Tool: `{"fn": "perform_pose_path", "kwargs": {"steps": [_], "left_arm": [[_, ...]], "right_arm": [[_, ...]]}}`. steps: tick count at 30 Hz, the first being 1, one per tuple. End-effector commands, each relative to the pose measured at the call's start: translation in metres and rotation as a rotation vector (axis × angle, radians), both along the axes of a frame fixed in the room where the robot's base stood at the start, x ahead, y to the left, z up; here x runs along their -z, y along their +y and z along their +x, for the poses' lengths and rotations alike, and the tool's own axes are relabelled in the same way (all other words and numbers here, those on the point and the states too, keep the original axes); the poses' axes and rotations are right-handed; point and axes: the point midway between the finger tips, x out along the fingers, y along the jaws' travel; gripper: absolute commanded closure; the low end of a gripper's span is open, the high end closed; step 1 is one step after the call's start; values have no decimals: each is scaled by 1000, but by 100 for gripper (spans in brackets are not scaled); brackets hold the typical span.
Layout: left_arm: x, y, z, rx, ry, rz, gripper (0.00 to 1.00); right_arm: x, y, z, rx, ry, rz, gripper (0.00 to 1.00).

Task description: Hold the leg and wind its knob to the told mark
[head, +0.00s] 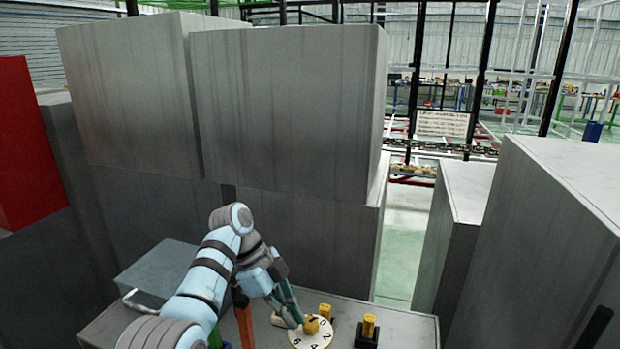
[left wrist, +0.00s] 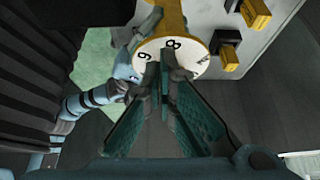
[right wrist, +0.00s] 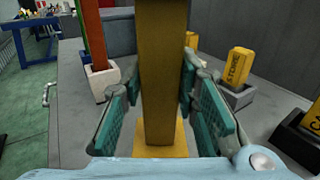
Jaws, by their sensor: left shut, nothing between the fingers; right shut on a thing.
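The white numbered dial (head: 322,338) lies low in the head view, with a yellow knob (head: 311,324) at its middle. In the left wrist view the dial (left wrist: 203,63) has a yellow rim and two readable figures. The mark the knob points to is too small to tell.
Yellow blocks stand in dark holders (right wrist: 238,95) to the right; one reads "STORE" (right wrist: 238,66). Tall grey blocks (head: 290,110) rise behind the bench. A grey case (head: 165,268) sits at left.

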Motion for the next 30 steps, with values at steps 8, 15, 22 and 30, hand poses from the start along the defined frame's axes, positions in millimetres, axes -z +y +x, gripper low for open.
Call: {"fn": "perform_pose_path", "kwargs": {"steps": [8,15,22,30], "left_arm": [[0,-4,0,0,1,0,100],[0,-7,0,1,1,-1,100],[1,-10,0,2,2,-1,100],[1,-11,0,3,3,-3,100]], "right_arm": [[1,0,0,1,2,-2,100],[1,0,0,0,2,-3,100],[1,0,-1,-2,2,-3,100],[1,1,-1,-4,1,-2,100]]}}
